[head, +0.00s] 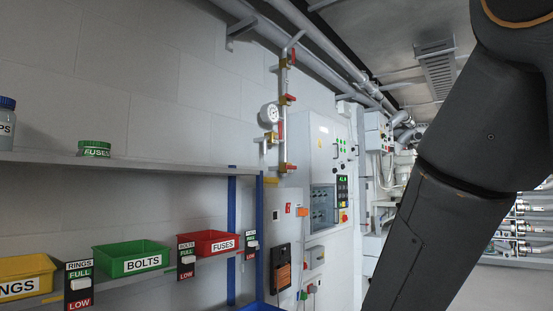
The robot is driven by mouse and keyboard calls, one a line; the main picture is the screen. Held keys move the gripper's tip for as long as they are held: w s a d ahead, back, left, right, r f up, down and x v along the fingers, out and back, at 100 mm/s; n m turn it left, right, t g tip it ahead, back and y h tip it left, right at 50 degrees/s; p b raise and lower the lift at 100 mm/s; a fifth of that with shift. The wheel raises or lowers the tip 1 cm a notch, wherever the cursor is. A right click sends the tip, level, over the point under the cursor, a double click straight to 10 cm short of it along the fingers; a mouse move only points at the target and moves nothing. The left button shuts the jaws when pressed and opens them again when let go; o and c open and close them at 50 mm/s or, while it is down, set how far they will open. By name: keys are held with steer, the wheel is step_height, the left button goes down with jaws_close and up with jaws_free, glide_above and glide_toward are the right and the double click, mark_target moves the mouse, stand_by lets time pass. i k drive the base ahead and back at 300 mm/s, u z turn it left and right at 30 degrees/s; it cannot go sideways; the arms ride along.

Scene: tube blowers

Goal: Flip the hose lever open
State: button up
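A vertical pipe (284,110) on the wall carries several small red levers. One red lever (291,69) is near the top, another red lever (289,98) is below it, and a low red lever (289,168) is near the bottom. A round white gauge (269,113) sits on the left of the pipe. I cannot tell which lever, if any, is the hose lever, or how it is set. My dark arm crosses the right side of the head view. My gripper is out of view.
A shelf (140,160) runs along the left wall. Below it are a yellow bin (25,272), a green bin (133,256) and a red bin (209,243). Grey electrical cabinets (325,155) stand beyond the pipe. Several pipes or hoses (522,228) show behind my arm at right.

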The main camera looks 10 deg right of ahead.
mark_target(280, 137)
steer(key=z, duration=0.6)
steer(key=i, duration=0.65)
steer(key=z, duration=0.55)
steer(key=i, duration=1.45)
steer(key=u, duration=1.3)
steer(key=i, duration=0.25)
steer(key=u, duration=0.2)
